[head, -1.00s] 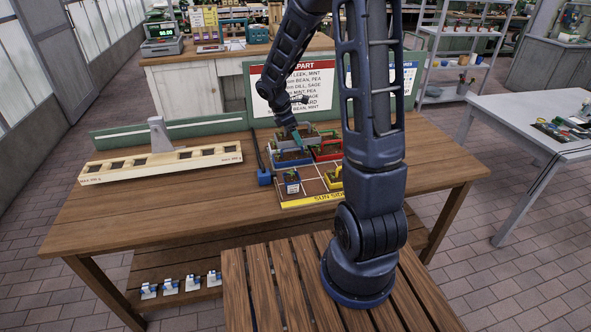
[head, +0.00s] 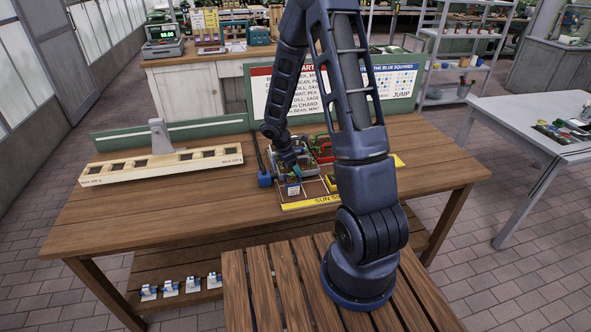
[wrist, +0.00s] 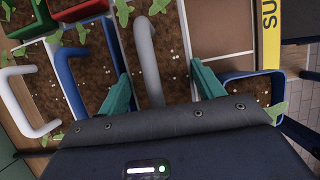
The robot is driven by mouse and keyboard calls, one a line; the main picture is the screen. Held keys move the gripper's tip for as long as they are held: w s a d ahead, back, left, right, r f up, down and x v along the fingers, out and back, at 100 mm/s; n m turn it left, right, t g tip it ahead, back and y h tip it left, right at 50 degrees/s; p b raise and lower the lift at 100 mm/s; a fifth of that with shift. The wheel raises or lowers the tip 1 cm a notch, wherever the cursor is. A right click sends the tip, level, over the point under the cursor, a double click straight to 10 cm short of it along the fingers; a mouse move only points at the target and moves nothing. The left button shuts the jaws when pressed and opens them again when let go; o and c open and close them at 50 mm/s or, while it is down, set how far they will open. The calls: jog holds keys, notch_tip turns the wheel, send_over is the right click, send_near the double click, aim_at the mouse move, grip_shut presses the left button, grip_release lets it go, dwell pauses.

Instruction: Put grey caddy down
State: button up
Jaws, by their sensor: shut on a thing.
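In the wrist view the grey caddy's handle (wrist: 147,60) stands between the two teal fingertips of my gripper (wrist: 163,90), above dark soil with green seedlings. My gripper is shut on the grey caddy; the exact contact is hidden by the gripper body. In the head view my gripper (head: 291,166) is low over the left part of the planting board (head: 315,188). The grey caddy is mostly hidden there by the gripper and other caddies. Whether its base touches the board cannot be told.
Blue (wrist: 70,80) and white (wrist: 25,105) handles crowd the left in the wrist view. A long wooden rack (head: 165,165) lies left. The table's left front is clear.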

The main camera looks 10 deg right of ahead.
jog(key=shift+f, duration=0.75)
jog(key=shift+f, duration=0.15)
jog(key=o, duration=0.9)
jog(key=shift+c, duration=0.2)
jog(key=v, duration=1.2)
jog(key=s+d+r+m+t+y, duration=0.1)
jog(key=s+d+r+m, duration=0.3)
jog(key=r, duration=0.4)
jog(key=s+d+r+m, duration=0.3)
jog(key=s+r+m, duration=0.2)
jog(key=r, duration=0.4)
jog(key=s+d+r+m+t+y, duration=0.1)
jog(key=s+r+m, duration=0.3)
jog(key=s, duration=0.4)
jog(key=s+d+r+m+t+y, duration=0.1)
jog(key=s+r+m+t+y, duration=0.1)
jog(key=s+r+m, duration=0.3)
jog(key=shift+s+d+t, duration=0.25)
jog(key=shift+s+t, duration=0.05)
jog(key=shift+s, duration=1.5)
